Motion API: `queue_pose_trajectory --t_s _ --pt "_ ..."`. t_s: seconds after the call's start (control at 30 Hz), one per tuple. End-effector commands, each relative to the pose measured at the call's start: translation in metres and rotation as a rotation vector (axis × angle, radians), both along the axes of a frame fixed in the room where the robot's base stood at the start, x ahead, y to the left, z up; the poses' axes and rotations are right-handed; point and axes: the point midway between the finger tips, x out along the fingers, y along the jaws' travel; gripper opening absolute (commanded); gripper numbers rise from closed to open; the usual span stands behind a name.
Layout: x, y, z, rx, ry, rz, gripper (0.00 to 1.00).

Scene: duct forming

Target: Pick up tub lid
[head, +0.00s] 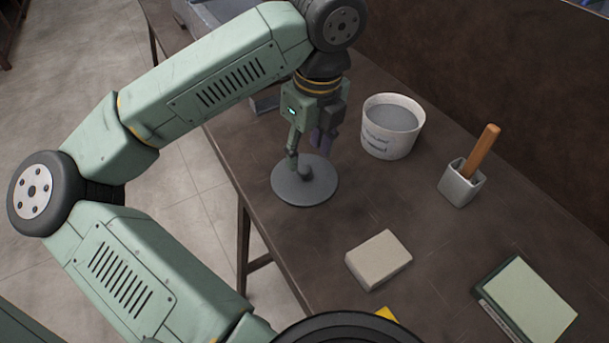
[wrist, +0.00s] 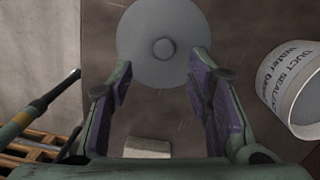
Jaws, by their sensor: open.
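The tub lid (head: 312,190) is a flat grey disc with a small round knob at its centre, lying on the brown table. In the wrist view the lid (wrist: 150,68) is at the top middle, with its knob a little ahead of the fingertips. My gripper (head: 306,160) is open and points down above the lid, close to the knob. In the wrist view the open gripper (wrist: 160,90) has nothing between its purple pads. The white tub (head: 390,128) stands lidless to the right of the lid, with grey content inside.
A holder (head: 462,186) with a wooden-handled tool stands right of the tub. A beige block (head: 378,260) and a green book-like item (head: 528,302) lie nearer the front. The table's left edge (head: 232,172) runs close to the lid. A grey container (head: 215,12) is at the back.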

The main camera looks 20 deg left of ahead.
Motion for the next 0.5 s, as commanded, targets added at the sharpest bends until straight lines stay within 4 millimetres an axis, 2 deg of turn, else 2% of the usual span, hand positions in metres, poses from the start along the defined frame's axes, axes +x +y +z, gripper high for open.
queue_pose_trajectory --t_s 0.27,0.5 --pt "0.004 0.003 -0.022 -0.003 0.002 -0.002 0.45" --pt "0.010 0.009 -0.055 -0.001 0.000 -0.001 0.45"
